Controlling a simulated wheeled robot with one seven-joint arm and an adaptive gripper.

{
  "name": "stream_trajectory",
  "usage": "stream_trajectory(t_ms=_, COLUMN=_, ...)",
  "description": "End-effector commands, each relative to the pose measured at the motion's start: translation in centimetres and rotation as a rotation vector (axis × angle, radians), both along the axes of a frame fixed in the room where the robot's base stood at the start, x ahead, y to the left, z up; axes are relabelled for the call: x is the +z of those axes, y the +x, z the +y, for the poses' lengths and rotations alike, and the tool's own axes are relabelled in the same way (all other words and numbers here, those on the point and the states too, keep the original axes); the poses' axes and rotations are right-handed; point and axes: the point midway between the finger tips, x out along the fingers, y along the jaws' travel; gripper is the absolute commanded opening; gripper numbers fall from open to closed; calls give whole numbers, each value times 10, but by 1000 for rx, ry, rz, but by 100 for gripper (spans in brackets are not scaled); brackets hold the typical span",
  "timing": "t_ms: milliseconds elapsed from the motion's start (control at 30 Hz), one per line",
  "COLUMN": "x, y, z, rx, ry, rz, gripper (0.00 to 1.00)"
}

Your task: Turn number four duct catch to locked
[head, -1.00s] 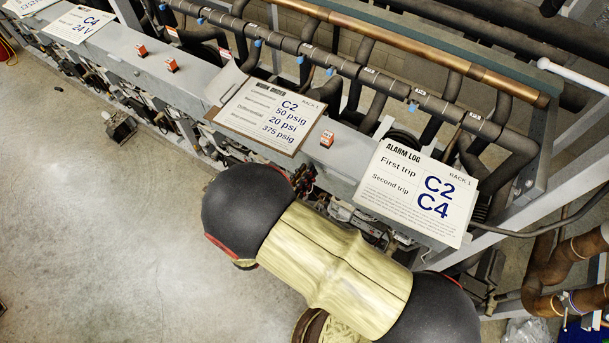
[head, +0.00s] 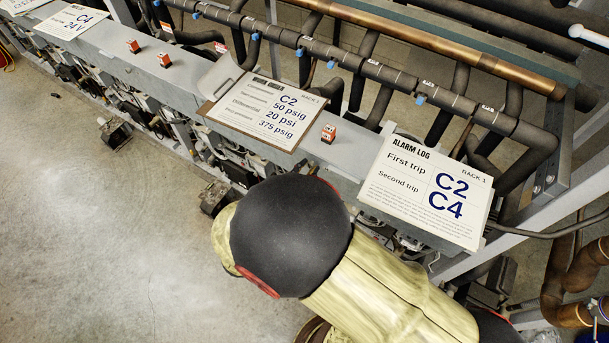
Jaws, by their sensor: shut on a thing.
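I cannot pick out the number four duct catch in the head view. My gripper is not in view. Only my arm shows, with a black rounded joint and yellow sleeved links across the lower middle. The arm hides part of the rack front and the floor below it.
A grey rack beam (head: 351,155) runs from upper left to lower right. It carries an alarm log sheet (head: 405,215), a C2 clipboard (head: 235,112), a C4 24 V card (head: 72,20) and small orange-and-white blocks (head: 328,134). Pipes (head: 385,73) run behind.

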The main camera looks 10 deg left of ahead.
Motion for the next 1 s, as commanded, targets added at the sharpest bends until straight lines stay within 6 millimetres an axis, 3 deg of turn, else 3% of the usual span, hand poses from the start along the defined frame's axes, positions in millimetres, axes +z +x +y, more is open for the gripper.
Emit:
stream_trajectory(t_ms=400, x=-1, y=0, z=0, rx=1, ry=163, rz=-66, gripper=0)
stream_trajectory(t_ms=933, x=-1, y=0, z=0, rx=0, ry=181, rz=-73, gripper=0)
stream_trajectory(t_ms=967, x=-1, y=0, z=0, rx=0, ry=181, rz=-73, gripper=17)
stream_trajectory(t_ms=1000, x=-1, y=0, z=0, rx=0, ry=181, rz=-73, gripper=19)
